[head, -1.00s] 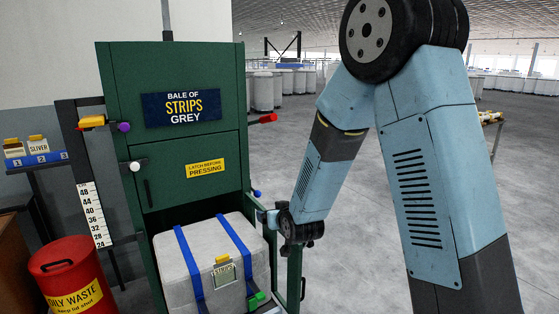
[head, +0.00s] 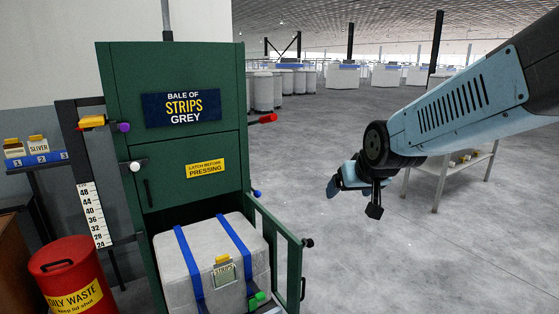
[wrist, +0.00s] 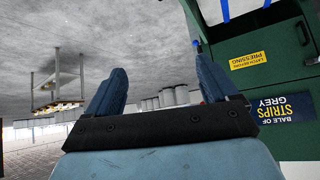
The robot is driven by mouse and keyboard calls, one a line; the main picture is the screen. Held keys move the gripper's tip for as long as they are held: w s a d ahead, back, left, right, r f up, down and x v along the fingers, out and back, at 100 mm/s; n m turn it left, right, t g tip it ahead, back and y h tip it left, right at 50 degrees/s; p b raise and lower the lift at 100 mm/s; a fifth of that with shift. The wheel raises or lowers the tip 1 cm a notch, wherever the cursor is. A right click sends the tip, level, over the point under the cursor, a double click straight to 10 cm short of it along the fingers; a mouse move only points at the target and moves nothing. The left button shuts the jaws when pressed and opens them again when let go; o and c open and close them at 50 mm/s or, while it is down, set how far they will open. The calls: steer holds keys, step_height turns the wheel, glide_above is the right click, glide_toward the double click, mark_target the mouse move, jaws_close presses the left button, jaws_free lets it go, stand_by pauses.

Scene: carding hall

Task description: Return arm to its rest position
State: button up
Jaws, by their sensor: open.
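My gripper (head: 352,196) hangs in free air to the right of the green baling press (head: 181,175) in the head view, clear of it. Its two blue fingers stand apart with nothing between them in the wrist view (wrist: 160,100). My arm comes in from the right edge of the head view. In the wrist view the press (wrist: 270,80) appears upside down at the right.
The lower door (head: 290,262) of the press stands open toward the right. A table (head: 440,172) with small items stands behind my forearm. A red oily-waste bin (head: 72,280) and a shelf (head: 38,161) with labelled boxes are at the left. The floor (head: 380,270) at the right is clear.

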steer(key=s+d+r+g, duration=0.1)
steer(key=s+d+r, duration=0.1)
steer(key=s, duration=0.6)
steer(key=s+d+r+m+g+h, duration=0.1)
steer(key=s+d, duration=0.4)
steer(key=s, duration=0.4)
steer(key=shift+s+r+m+g, duration=0.2)
steer(key=shift+r+m+g, duration=0.1)
steer(key=shift+r, duration=0.1)
